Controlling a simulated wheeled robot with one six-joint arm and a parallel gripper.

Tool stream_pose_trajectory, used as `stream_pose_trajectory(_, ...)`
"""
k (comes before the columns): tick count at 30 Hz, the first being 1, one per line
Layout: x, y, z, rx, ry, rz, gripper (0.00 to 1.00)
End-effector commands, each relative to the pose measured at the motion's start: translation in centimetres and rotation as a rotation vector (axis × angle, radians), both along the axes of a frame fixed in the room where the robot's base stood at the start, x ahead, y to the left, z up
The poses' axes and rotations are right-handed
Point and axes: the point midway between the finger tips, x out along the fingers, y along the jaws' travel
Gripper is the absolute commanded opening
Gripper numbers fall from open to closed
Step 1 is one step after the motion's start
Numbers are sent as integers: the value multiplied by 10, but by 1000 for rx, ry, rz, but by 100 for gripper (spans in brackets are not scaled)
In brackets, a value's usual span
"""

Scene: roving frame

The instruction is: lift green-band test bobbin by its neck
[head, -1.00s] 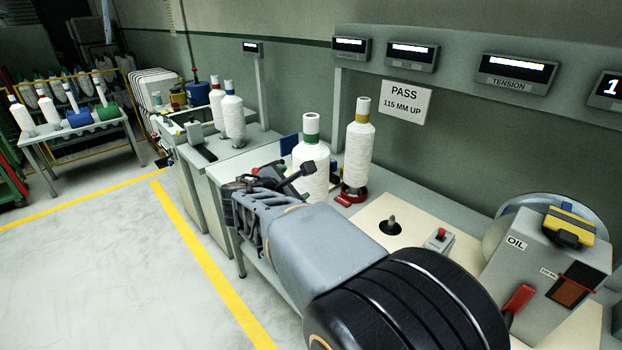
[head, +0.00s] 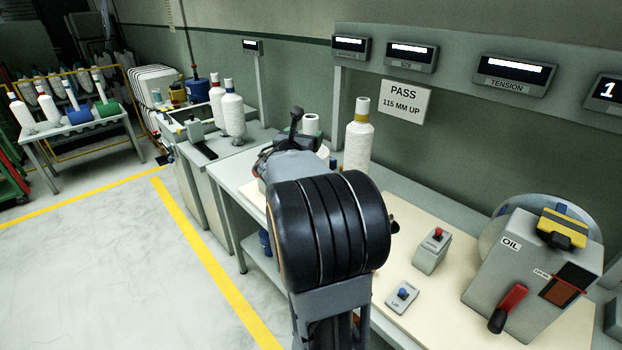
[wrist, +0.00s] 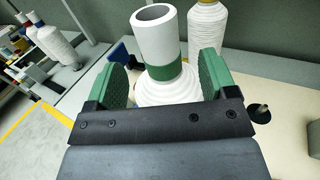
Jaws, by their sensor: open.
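The green-band bobbin (wrist: 166,71) has a white tube neck with a green band above white wound yarn. In the wrist view it stands between the two green-padded fingers of my gripper (wrist: 165,62). The gripper is open, with one finger on each side of the band and upper yarn. A gap shows at the left finger; contact at the right is hard to tell.
A yellow-band bobbin (head: 358,140) stands close behind to the right. Blue-band (head: 233,115) and red-band (head: 217,100) bobbins stand on the farther bench. A red-button box (head: 432,250), a blue-button box (head: 402,296) and an oil box (head: 530,265) are on the right.

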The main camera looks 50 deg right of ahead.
Motion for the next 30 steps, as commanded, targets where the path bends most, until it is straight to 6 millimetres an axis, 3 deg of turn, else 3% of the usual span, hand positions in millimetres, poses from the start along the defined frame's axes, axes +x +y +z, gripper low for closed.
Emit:
stream_pose_trajectory(15, 20, -46, 2, 1, 0, -1, 78)
stream_pose_trajectory(24, 22, -50, 0, 1, -1, 1, 78)
stream_pose_trajectory(30, 22, -50, 0, 1, -1, 1, 61)
